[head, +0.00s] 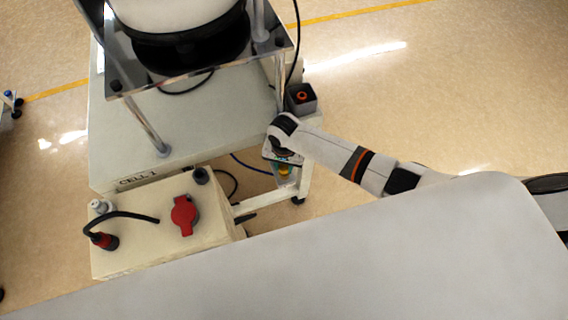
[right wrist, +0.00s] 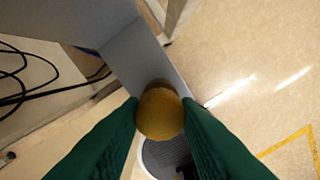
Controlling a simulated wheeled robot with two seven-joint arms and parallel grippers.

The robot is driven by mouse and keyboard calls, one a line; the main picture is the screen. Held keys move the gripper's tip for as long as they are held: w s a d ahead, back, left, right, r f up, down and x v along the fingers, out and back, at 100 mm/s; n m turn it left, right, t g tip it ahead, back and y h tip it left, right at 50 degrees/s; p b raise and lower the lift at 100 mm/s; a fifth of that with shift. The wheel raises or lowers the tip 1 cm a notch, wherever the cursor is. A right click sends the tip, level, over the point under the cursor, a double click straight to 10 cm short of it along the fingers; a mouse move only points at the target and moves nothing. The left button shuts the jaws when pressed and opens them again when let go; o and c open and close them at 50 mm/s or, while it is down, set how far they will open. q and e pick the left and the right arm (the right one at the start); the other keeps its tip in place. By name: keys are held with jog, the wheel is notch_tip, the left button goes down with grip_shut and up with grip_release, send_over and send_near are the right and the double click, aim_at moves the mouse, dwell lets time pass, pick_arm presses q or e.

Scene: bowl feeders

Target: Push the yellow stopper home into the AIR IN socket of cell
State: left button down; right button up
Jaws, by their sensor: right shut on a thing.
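My right gripper (head: 284,168) is beside the right-hand leg of the stand labelled CELL 1, its arm coming in from the right. In the right wrist view its green fingers are shut on the yellow stopper (right wrist: 160,113), whose rounded end shows between them. The stopper also shows as a small yellow patch in the head view (head: 284,172). A plain grey surface (right wrist: 150,62) lies behind and above the stopper in the wrist view. I cannot make out the AIR IN socket, nor whether the stopper touches anything. My left gripper is not in view.
The cell's cream table (head: 215,120) carries a bowl feeder (head: 185,25). A cream cabinet (head: 140,255) has a red switch (head: 184,215) and a cabled red plug (head: 105,241). Floor at right is clear.

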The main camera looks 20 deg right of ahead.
jog(key=shift+f, duration=0.5)
jog(key=o, duration=1.4)
jog(key=shift+c, duration=0.2)
notch_tip(320, 180, up, 7)
jog(key=p, duration=0.8)
jog(key=shift+r, duration=0.15)
notch_tip(320, 180, up, 4)
jog(key=p, duration=0.4)
jog(key=shift+p, duration=0.4)
